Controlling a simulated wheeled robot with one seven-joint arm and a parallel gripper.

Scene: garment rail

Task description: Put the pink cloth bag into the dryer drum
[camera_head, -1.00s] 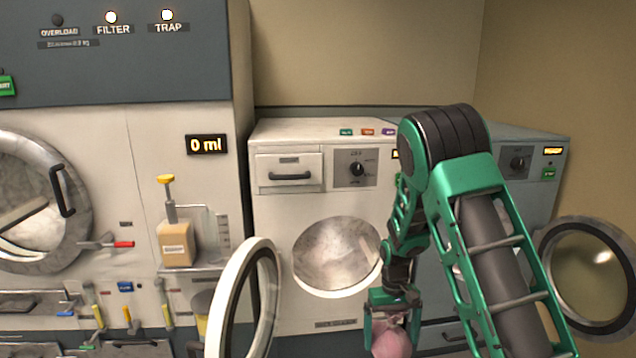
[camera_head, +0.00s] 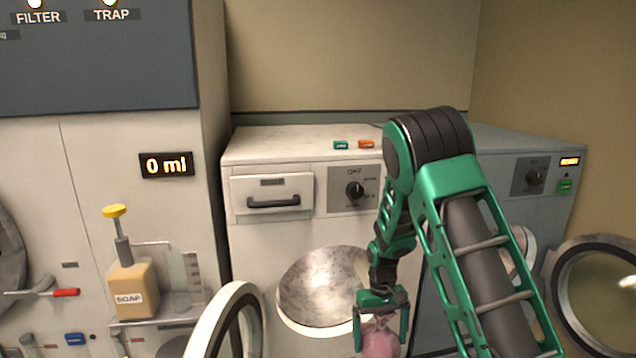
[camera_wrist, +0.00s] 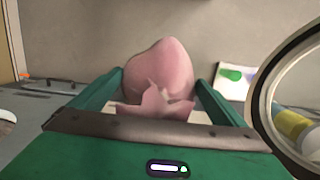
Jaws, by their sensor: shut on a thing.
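The pink cloth bag (camera_head: 381,342) hangs in my gripper (camera_head: 381,325), which is shut on it. In the wrist view the bag (camera_wrist: 160,80) bulges between the two green fingers, with its gathered end towards me. The gripper is in front of the white machine (camera_head: 260,235), right of its round opening (camera_head: 320,285). The blue-grey machine (camera_head: 545,215) on the right has a dial, a lit display and a green button; its round opening (camera_head: 524,245) is mostly hidden behind my arm. Its round door (camera_head: 600,290) stands open to the right. No label tells which machine is the dryer.
The white machine's round door (camera_head: 228,318) stands open towards me on the left. A soap bottle (camera_head: 133,285) with a yellow pump stands on a shelf further left. A round glass door (camera_wrist: 290,110) is close on the right in the wrist view.

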